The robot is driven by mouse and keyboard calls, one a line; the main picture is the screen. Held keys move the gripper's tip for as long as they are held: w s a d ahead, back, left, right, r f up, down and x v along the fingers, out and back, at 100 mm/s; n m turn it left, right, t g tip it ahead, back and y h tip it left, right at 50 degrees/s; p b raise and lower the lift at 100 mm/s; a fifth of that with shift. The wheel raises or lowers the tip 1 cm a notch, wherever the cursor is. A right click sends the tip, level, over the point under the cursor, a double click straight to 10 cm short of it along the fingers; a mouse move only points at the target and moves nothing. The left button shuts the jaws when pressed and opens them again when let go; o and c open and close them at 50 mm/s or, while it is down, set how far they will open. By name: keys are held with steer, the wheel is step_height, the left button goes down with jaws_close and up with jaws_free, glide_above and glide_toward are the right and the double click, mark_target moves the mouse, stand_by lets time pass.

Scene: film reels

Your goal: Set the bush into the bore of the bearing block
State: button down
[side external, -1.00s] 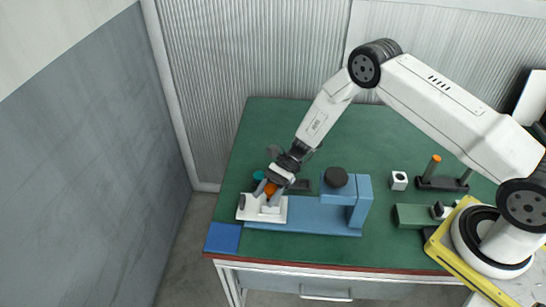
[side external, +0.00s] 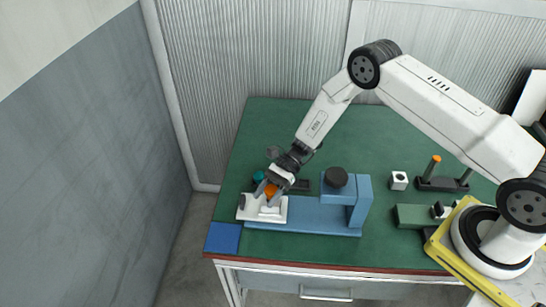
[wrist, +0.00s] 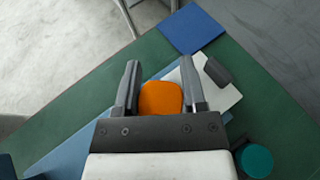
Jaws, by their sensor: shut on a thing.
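My gripper (side external: 267,195) is shut on an orange bush (wrist: 161,98), which sits between the two fingers in the wrist view. In the side view the orange bush (side external: 270,190) shows between the fingers, directly above or at the white bearing block (side external: 246,213) at the left end of the blue base. In the wrist view the white block (wrist: 226,98) lies partly behind the right finger and the bush. Its bore is hidden, and I cannot tell whether the bush touches it.
A blue fixture (side external: 361,200) with a black knob (side external: 336,177) stands right of the white block. A teal round thing (wrist: 255,161) is close to my gripper. A blue pad (side external: 223,238) marks the table's front left corner. A white cube with a hole (side external: 399,181) stands farther right.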

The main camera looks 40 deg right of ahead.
steer(key=shift+f, duration=0.7)
stand_by(0.3)
steer(key=shift+r, duration=0.85)
steer(key=shift+f, duration=0.85)
stand_by(1.3)
steer(key=shift+c, duration=2.2)
jaws_free()
steer(key=shift+d, duration=0.1)
steer(key=v, duration=1.1)
steer(key=shift+r, duration=0.15)
